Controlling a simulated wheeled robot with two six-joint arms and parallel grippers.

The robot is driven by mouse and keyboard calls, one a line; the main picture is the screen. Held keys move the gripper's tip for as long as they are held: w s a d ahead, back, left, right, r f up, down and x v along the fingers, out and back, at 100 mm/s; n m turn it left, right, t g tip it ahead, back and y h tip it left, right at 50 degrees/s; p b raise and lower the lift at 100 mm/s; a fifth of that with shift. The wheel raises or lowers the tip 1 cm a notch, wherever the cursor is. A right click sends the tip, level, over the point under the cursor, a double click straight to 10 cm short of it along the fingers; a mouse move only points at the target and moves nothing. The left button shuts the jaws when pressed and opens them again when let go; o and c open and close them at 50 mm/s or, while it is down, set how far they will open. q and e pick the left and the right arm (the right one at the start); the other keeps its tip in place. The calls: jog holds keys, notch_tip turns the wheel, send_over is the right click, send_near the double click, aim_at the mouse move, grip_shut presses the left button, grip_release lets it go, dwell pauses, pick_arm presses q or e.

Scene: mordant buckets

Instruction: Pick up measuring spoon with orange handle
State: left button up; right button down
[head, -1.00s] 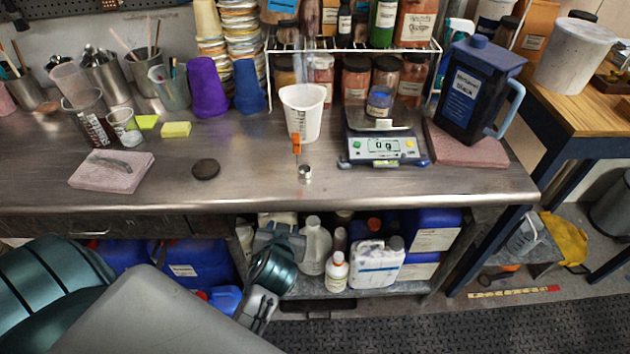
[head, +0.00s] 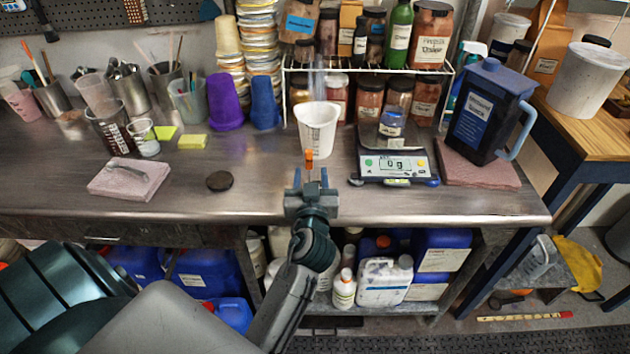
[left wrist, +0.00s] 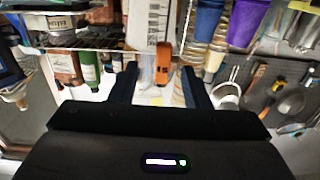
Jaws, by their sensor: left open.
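The measuring spoon's orange handle (head: 309,158) shows just beyond my left gripper, in front of the white measuring beaker (head: 317,128). The spoon's bowl is hidden behind the gripper in the head view. My left gripper (head: 311,178) is at the front edge of the steel bench, open, with its fingers pointing towards the spoon. In the left wrist view the orange handle (left wrist: 163,62) appears between the two finger tips (left wrist: 160,76), with space on both sides. I cannot tell whether the fingers reach around it. My right gripper is not in view.
A scale (head: 394,164) and a blue pitcher (head: 485,112) stand to the right. A dark round disc (head: 219,181) and a pink block (head: 128,180) lie to the left. A wire rack (head: 366,69) with jars stands behind. The bench front (head: 430,198) is clear.

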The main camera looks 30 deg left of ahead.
aim_at(309, 164)
pick_arm(q)
jog(key=shift+x, duration=1.05)
jog(key=shift+w+a+r+p, duration=0.25)
jog(key=shift+w+a+p, duration=0.2)
jog(key=shift+p, duration=0.25)
jog(key=p+x, duration=0.2)
jog(key=x, duration=0.1)
jog(key=shift+w+a+f, duration=0.1)
jog(key=shift+w+a, duration=0.05)
jog(key=shift+a, duration=0.05)
jog(key=shift+w+a+f, duration=0.2)
jog(key=shift+w+a, duration=0.05)
jog(key=shift+w, duration=0.05)
jog(key=shift+d, duration=0.1)
jog(key=shift+c, duration=0.2)
grip_shut()
